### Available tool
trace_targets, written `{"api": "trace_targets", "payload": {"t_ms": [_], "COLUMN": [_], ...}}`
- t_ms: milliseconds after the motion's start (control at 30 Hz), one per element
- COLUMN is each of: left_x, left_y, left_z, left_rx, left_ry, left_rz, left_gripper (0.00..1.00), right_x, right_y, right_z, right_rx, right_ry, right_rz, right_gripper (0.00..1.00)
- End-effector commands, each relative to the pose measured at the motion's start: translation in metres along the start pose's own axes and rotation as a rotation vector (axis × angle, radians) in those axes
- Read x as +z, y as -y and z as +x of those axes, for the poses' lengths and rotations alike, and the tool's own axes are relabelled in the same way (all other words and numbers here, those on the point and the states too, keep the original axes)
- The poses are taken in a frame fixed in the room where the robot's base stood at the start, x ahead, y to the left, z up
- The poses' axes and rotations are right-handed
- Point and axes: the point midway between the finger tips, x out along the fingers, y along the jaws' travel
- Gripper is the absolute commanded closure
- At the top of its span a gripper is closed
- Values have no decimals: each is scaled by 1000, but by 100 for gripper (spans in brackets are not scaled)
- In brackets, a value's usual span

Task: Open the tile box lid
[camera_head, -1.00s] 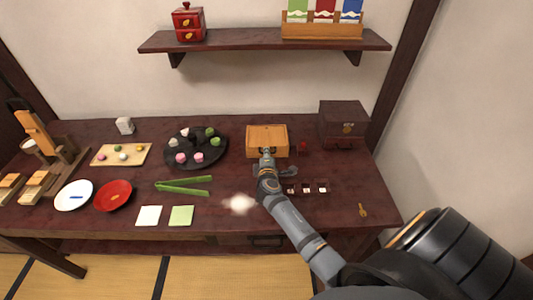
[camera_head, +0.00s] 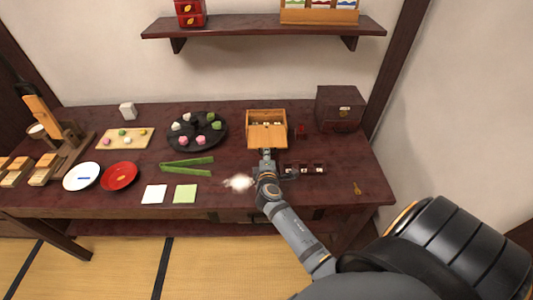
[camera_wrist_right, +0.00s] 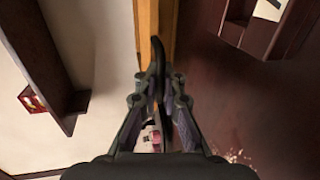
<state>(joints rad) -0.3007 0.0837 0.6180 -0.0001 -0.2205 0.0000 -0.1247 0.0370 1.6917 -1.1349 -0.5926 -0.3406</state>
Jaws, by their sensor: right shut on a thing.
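The tile box (camera_head: 250,117) is a light wooden box at the back right of the dark table. Its lid (camera_head: 267,136) is drawn part way toward me, and small pale tiles (camera_head: 266,123) show in the uncovered back part. My right gripper (camera_head: 266,154) is at the lid's near edge, shut on the lid. In the right wrist view, the fingers of my right gripper (camera_wrist_right: 157,72) meet at a wooden strip (camera_wrist_right: 150,25); the exact contact is hard to see. My left gripper is not in view.
A dark chest (camera_head: 340,108) stands right of the box, and a round black tray of sweets (camera_head: 197,132) is to its left. Small dark pieces (camera_head: 305,169) lie near my right gripper. Green tongs (camera_head: 187,165) and a brass key (camera_head: 357,188) lie on the table.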

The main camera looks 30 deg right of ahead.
Motion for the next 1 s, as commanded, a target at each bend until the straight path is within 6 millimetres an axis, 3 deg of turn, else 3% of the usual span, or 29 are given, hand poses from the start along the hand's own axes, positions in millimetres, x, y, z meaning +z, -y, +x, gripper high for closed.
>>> {"api": "trace_targets", "payload": {"t_ms": [67, 100, 233, 567, 900, 1000], "left_x": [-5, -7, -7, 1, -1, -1], "left_y": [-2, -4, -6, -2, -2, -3], "left_z": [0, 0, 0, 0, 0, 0], "left_rx": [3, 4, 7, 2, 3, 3], "left_ry": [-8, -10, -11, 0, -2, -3], "left_rz": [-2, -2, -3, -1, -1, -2], "left_gripper": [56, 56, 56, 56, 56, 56], "right_x": [0, 0, 0, 0, 0, 0], "right_y": [-1, 0, 0, 1, 2, 1], "right_z": [0, 0, 0, -3, -62, -72], "right_rx": [1, 1, 1, -1, -4, -2], "right_ry": [0, 0, 0, 0, 0, 0], "right_rz": [0, 0, 0, 0, 3, 2], "right_gripper": [100, 89, 72, 72, 72, 72]}}
